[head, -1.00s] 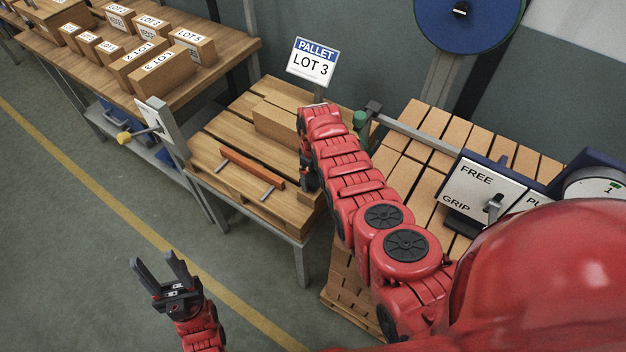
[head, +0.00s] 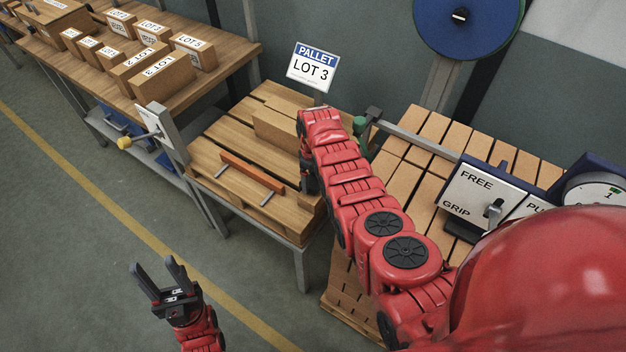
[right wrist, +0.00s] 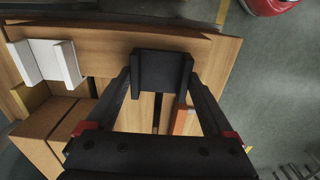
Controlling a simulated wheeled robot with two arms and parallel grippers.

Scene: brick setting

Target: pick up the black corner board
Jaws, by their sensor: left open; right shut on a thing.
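The black corner board (right wrist: 162,76) shows in the right wrist view as a short dark angled piece between the fingertips of my right gripper (right wrist: 160,88). The fingers are shut on it from both sides, over the wooden pallet. Whether it touches the wood below I cannot tell. In the head view my right arm hides the board and most of the right gripper. My left gripper (head: 158,277) is open and empty above the floor, well away from the pallet.
A pallet (head: 222,134) carries a carton (head: 276,130) and an orange bar (head: 252,171) with metal legs. A white corner piece (right wrist: 46,62) is near the cartons. The LOT 3 sign (head: 313,68) stands behind. A FREE/GRIP lever panel (head: 478,194) is on the right.

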